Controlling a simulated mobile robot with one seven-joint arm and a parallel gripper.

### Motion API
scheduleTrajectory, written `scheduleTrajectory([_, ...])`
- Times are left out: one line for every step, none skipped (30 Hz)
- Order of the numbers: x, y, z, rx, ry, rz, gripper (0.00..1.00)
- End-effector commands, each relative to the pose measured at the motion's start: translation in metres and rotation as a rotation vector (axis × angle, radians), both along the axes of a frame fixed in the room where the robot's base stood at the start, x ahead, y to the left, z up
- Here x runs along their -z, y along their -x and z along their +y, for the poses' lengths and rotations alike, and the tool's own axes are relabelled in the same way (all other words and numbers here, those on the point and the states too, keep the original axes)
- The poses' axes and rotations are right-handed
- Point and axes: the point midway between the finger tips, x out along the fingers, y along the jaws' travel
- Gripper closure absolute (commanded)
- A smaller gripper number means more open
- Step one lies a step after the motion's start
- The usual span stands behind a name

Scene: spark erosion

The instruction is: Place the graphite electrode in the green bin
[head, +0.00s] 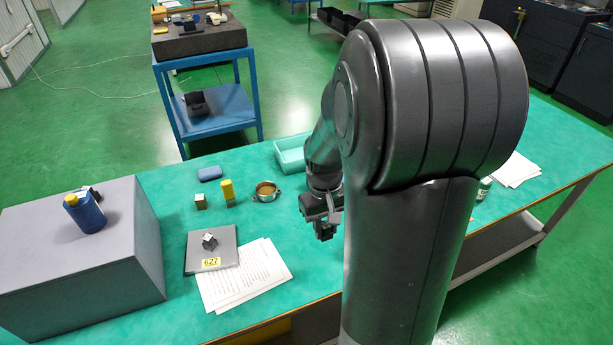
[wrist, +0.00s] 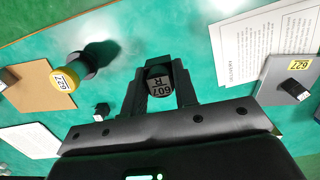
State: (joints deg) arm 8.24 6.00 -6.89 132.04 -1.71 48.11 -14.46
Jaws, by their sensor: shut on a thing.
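My gripper (head: 325,226) hangs above the teal table, right of the metal cup, with my arm covering part of it. In the wrist view my gripper (wrist: 160,92) is shut on a dark, round-ended piece with the label "607 R" (wrist: 160,82), which looks like the graphite electrode. The piece sits between the two fingers; its lower part is hidden, and it cannot be made out in the head view. The green bin (head: 285,160), a pale green open tray, stands on the table beyond my gripper. My arm hides its right part. The bin is not recognisable in the wrist view.
A grey plate (head: 200,260) and papers (head: 250,280) lie nearer. A big grey box (head: 80,265) fills the left.

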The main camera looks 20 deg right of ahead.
Motion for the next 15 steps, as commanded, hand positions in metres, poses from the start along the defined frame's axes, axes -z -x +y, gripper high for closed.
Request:
scheduleTrajectory([-0.002, -0.018, -0.005, -0.073, 0.003, -0.002, 0.96])
scheduleTrajectory([-0.003, -0.029, -0.007, -0.126, 0.003, -0.003, 0.96])
scheduleTrajectory([-0.005, -0.044, -0.011, -0.199, 0.004, -0.004, 0.96])
scheduleTrajectory([-0.006, -0.056, -0.013, -0.256, 0.004, -0.006, 0.96])
scheduleTrajectory([-0.007, -0.067, -0.015, -0.313, 0.005, -0.007, 0.96])
scheduleTrajectory([-0.009, -0.082, -0.018, -0.387, 0.005, -0.006, 0.96])
scheduleTrajectory([-0.01, -0.093, -0.02, -0.443, 0.005, -0.007, 0.96])
scheduleTrajectory([-0.011, -0.104, -0.023, -0.498, 0.006, -0.008, 0.96])
scheduleTrajectory([-0.011, -0.118, -0.025, -0.573, 0.005, -0.006, 0.96])
scheduleTrajectory([-0.012, -0.129, -0.027, -0.628, 0.004, -0.005, 0.96])
scheduleTrajectory([-0.013, -0.14, -0.029, -0.683, 0.004, -0.007, 0.96])
scheduleTrajectory([-0.013, -0.153, -0.032, -0.755, 0.003, -0.005, 0.96])
scheduleTrajectory([-0.013, -0.164, -0.034, -0.809, 0.002, -0.004, 0.96])
scheduleTrajectory([-0.013, -0.174, -0.035, -0.864, 0.001, -0.004, 0.96])
scheduleTrajectory([-0.013, -0.188, -0.037, -0.936, 0.0, -0.004, 0.96])
